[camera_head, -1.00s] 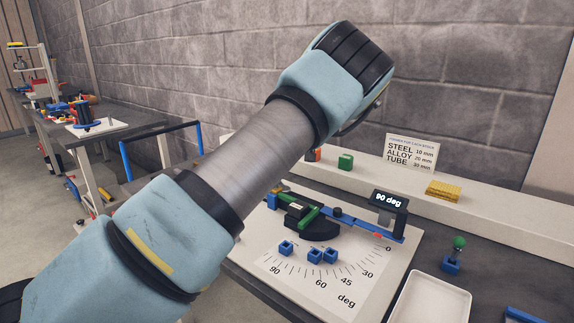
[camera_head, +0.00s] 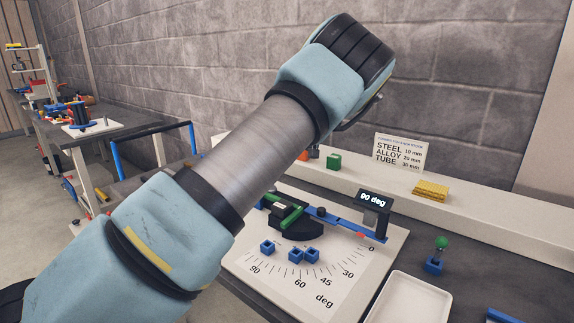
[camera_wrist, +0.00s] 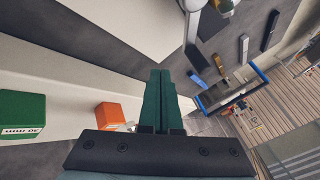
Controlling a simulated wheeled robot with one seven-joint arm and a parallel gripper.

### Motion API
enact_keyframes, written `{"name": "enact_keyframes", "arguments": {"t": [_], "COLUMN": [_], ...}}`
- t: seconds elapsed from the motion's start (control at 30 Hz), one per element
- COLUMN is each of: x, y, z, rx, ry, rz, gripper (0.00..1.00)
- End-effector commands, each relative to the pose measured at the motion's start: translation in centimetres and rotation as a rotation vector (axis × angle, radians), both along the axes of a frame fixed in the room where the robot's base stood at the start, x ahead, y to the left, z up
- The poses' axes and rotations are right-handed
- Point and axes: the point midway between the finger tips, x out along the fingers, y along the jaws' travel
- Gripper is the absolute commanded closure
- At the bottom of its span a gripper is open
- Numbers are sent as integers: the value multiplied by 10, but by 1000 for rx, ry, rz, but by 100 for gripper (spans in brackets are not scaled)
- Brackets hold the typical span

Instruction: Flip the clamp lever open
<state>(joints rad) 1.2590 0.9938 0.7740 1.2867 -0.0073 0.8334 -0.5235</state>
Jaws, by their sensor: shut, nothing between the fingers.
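The bending fixture's white board (camera_head: 262,275) carries a degree scale, a blue arm (camera_head: 345,222) and a black clamp block (camera_head: 297,231). A green bar (camera_head: 291,219) lies across the block; it may be the clamp lever, but I cannot tell how it is set. Part of the fixture's left end is close behind my forearm. My gripper's fingers do not show in the head view. In the wrist view my gripper (camera_wrist: 158,75) is shut and empty, pointing away from the fixture, near the shelf and the floor beyond.
A display reading 90 deg (camera_head: 375,201) stands on the fixture. Several small blue blocks (camera_head: 296,255) sit on the board. A green-knobbed post (camera_head: 441,243) and white tray (camera_head: 420,300) are at right. The shelf holds a sign (camera_head: 400,152), green block (camera_head: 334,161) and yellow stack (camera_head: 430,190).

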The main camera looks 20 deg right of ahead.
Motion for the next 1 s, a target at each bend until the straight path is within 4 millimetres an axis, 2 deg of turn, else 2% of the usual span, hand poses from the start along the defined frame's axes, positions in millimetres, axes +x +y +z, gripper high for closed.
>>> {"name": "enact_keyframes", "arguments": {"t": [0.4, 0.5, 0.7, 1.0], "x": [-34, -39, -43, -43], "y": [-22, -25, -27, -27], "z": [54, 63, 70, 70], "rx": [-4, -3, -2, -1], "ry": [-3, -2, -2, -1], "rz": [1, 1, 3, 3], "gripper": [100, 100, 100, 100]}}
